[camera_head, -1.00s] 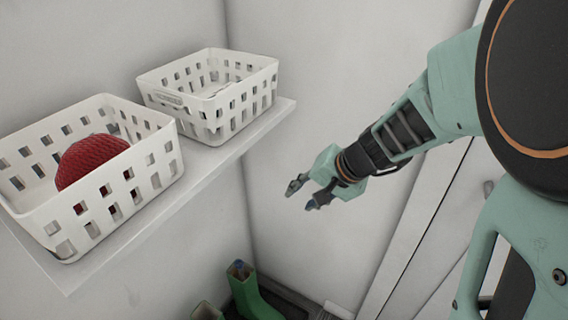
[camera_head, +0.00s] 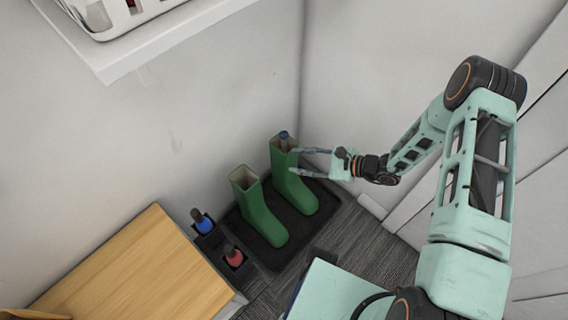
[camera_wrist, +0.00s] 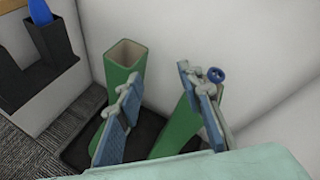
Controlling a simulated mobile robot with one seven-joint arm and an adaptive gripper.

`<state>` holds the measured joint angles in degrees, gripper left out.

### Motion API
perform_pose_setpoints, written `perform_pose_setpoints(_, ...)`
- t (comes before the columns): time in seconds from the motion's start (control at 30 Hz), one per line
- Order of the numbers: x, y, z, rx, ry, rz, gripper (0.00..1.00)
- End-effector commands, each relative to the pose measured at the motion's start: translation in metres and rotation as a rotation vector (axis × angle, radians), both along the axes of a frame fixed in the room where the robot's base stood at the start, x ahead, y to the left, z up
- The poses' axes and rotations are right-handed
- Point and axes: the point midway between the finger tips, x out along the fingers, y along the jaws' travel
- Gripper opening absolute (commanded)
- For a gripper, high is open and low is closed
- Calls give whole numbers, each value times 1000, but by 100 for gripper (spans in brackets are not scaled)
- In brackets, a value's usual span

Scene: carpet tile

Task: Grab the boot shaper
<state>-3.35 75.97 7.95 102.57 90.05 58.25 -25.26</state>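A pair of green boots stands on a dark tray (camera_head: 247,228) in the corner. The right boot (camera_head: 291,188) has a blue-topped piece, seemingly the boot shaper (camera_head: 284,136), sticking out of its shaft. In the wrist view a blue ring-like top (camera_wrist: 216,74) shows just right of the right finger; the rest is hidden. The left boot (camera_head: 259,212) has an open, seemingly empty shaft. My gripper (camera_head: 297,161) is open and empty, coming from the right, with its fingertips beside the right boot's shaft top. I cannot tell whether they touch it.
Dark holders (camera_head: 213,238) with a blue item (camera_head: 203,224) and a red item (camera_head: 234,258) stand left of the tray. A wooden-topped bench (camera_head: 130,270) is at lower left. A shelf (camera_head: 150,45) with a white basket (camera_head: 110,18) hangs above. Walls close the corner behind the boots.

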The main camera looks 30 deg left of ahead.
Motion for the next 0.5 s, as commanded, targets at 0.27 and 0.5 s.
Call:
perform_pose_setpoints(0.27,17,22,-65,297,245,-351,34)
perform_pose_setpoints(0.5,43,19,-89,466,354,-578,34)
